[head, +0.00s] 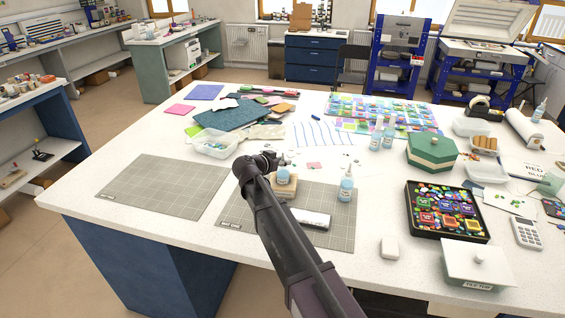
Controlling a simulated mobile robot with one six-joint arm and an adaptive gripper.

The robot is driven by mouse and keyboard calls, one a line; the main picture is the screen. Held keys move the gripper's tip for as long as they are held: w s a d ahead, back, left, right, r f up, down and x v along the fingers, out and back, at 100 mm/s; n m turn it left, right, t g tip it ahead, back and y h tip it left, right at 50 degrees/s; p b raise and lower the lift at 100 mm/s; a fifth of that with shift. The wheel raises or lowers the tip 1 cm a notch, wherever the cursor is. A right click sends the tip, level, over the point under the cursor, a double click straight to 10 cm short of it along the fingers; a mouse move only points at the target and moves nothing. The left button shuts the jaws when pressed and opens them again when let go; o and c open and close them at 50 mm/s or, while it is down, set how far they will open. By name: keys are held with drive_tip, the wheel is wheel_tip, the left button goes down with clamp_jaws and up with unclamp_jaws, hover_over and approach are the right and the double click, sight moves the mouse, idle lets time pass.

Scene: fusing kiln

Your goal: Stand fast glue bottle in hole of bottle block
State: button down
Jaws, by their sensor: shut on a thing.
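A small glue bottle (284,176) with a pale blue label is at the tip of my arm. My gripper (272,160) is dark, small in view and partly hidden by my own arm; it is shut on this bottle. A tan wooden block (288,193), which looks like the bottle block, is right below and beside the bottle on the cutting mat. Its hole is not visible, and I cannot tell whether the bottle is in it or above it. Another similar bottle (346,188) stands upright on the mat to the right. I cannot read the labels.
Two more bottles (376,139) stand behind, near a colourful sheet (385,112). A white-and-dark bar (302,218) lies in front of the block. A black tray (447,232) and green box (431,152) stand to the right. The left cutting mat (162,187) is clear.

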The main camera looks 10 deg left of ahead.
drive_tip(key=shift+f, duration=0.15)
drive_tip(key=shift+c, duration=1.8)
unclamp_jaws()
drive_tip(key=shift+s+r, duration=0.15)
drive_tip(key=shift+r, duration=0.15)
drive_tip(key=shift+s+a+r+p, duration=0.1)
drive_tip(key=shift+s+a+p, duration=0.1)
drive_tip(key=shift+s+p, duration=0.1)
drive_tip(key=p+v, duration=0.4)
drive_tip(key=v, duration=0.7)
